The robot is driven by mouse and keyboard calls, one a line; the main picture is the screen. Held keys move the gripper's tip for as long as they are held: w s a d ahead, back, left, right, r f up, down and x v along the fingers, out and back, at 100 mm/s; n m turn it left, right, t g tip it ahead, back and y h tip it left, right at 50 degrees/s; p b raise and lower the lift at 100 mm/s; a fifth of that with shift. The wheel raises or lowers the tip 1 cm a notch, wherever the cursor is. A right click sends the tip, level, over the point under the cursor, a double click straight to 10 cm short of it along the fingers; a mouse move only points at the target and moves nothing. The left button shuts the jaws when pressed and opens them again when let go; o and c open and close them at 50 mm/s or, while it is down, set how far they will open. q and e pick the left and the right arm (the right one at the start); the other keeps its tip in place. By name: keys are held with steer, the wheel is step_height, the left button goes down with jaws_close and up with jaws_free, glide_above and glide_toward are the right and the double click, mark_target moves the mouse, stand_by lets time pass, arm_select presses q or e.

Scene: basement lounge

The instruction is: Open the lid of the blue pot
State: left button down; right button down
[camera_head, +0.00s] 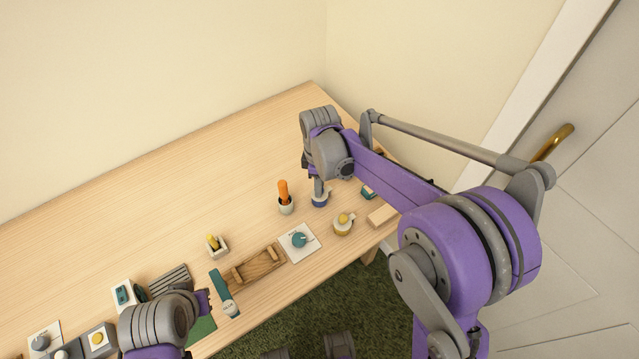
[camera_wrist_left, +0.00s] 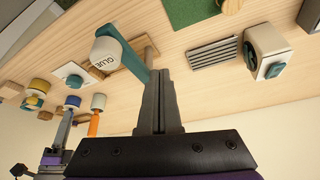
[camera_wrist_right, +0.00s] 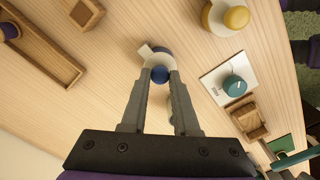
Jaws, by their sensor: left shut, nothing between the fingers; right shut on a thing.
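The blue pot (camera_head: 320,201) stands on the wooden table, below my right gripper (camera_head: 319,187). In the right wrist view the pot (camera_wrist_right: 157,54) shows a pale side handle and a round blue knob (camera_wrist_right: 160,75). My right gripper's fingertips are shut on this knob from above. The fingers hide part of the lid, and I cannot tell whether it is raised. The pot also shows in the left wrist view (camera_wrist_left: 72,102).
A cream pot with a yellow knob (camera_head: 343,224) and a wooden block (camera_head: 382,215) stand nearer the front edge. A white panel with a teal knob (camera_head: 299,242) and a wooden tray (camera_head: 258,267) lie left.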

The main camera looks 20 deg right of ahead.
steer(key=shift+w, duration=0.1)
steer(key=m, duration=0.2)
steer(key=w+m, duration=0.1)
steer(key=m, duration=0.1)
steer(key=shift+w+a+m, duration=0.1)
steer(key=shift+w+m, duration=0.05)
steer(key=shift+m, duration=0.25)
steer(key=m, duration=0.2)
steer(key=w+m, duration=0.1)
steer(key=m+b, duration=0.1)
steer(key=m, duration=0.1)
steer(key=shift+w+d+m, duration=0.25)
steer(key=shift+d+m, duration=0.05)
steer(key=m, duration=0.3)
steer(key=w+d+m, duration=0.1)
steer(key=m, duration=0.1)
steer(key=shift+w, duration=0.1)
steer(key=m, duration=0.2)
steer(key=d+m, duration=0.1)
steer(key=m, duration=0.2)
steer(key=shift+w+d, duration=0.2)
steer(key=c, duration=0.7)
jaws_free()
steer(key=shift+o, duration=0.2)
